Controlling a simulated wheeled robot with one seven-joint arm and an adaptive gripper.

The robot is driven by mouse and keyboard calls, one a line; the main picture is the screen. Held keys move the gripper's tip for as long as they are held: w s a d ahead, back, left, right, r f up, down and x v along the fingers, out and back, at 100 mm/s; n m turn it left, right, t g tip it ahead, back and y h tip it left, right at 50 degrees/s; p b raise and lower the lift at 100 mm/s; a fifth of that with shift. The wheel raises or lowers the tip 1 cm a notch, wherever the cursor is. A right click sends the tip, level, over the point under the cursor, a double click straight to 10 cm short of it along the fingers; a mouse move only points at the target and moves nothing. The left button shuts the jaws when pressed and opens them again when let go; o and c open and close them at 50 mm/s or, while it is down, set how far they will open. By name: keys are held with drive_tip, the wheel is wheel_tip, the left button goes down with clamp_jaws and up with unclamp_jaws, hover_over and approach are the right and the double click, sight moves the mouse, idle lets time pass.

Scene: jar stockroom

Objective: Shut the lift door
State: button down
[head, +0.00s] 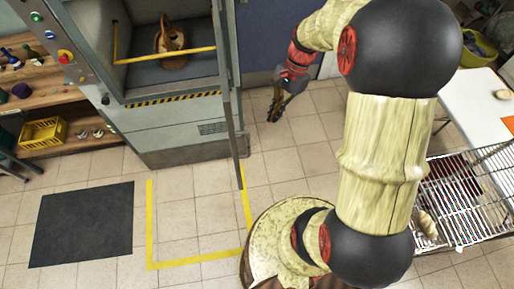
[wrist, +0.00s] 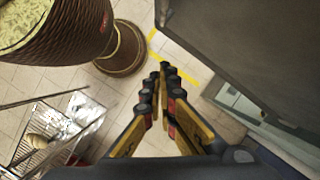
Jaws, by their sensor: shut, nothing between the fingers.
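The grey lift (head: 180,125) stands at the upper left of the head view, its bay open. Its door (head: 231,110) stands open, seen nearly edge-on as a thin upright panel at the bay's right side. In the wrist view the door (wrist: 245,45) is a broad dark panel at the upper right.
Yellow floor lines (head: 195,262) mark the tiles before the lift, beside a dark mat (head: 82,224). A wooden shelf (head: 40,80) stands left of the lift. A wire basket (head: 470,190) and a white table (head: 475,95) are at the right. The tiled floor before the lift is clear.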

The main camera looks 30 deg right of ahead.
drive_tip(key=s+a+f, duration=0.1)
drive_tip(key=a+f, duration=0.6)
drive_tip(key=f, duration=0.2)
drive_tip(key=shift+s+a+f+m+p, duration=0.15)
drive_tip(key=shift+s+f+m+p, duration=0.05)
drive_tip(key=shift+s+m+p, duration=0.25)
